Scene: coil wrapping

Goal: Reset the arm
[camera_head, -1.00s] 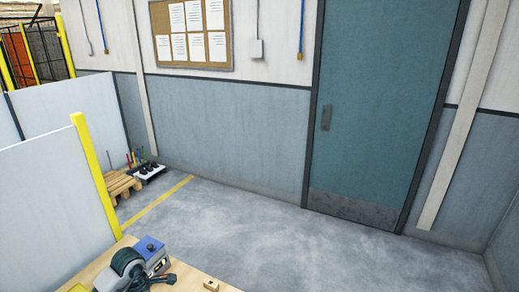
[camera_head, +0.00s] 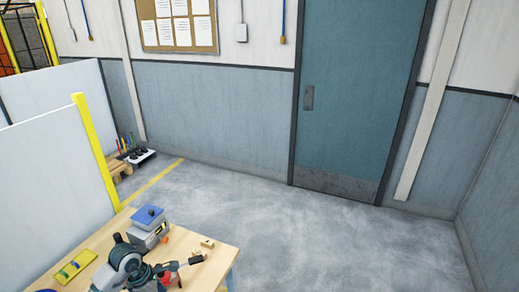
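At the bottom left, a grey and black jointed part, which looks like my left arm, hangs over the wooden table (camera_head: 215,265). Its dark end, my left gripper (camera_head: 165,270), is small and partly cut off, and I cannot tell whether its fingers are open or shut. A dark piece with a light end (camera_head: 195,260) and a small red part (camera_head: 168,279) show beside it. I cannot tell whether they are held. My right gripper is not in view.
A grey device with a blue top (camera_head: 150,217), small wooden blocks (camera_head: 207,243) and a yellow tray (camera_head: 75,266) are on the table. White panels with a yellow post (camera_head: 95,150) stand left. Open floor (camera_head: 320,240) lies right, before a teal door (camera_head: 355,100).

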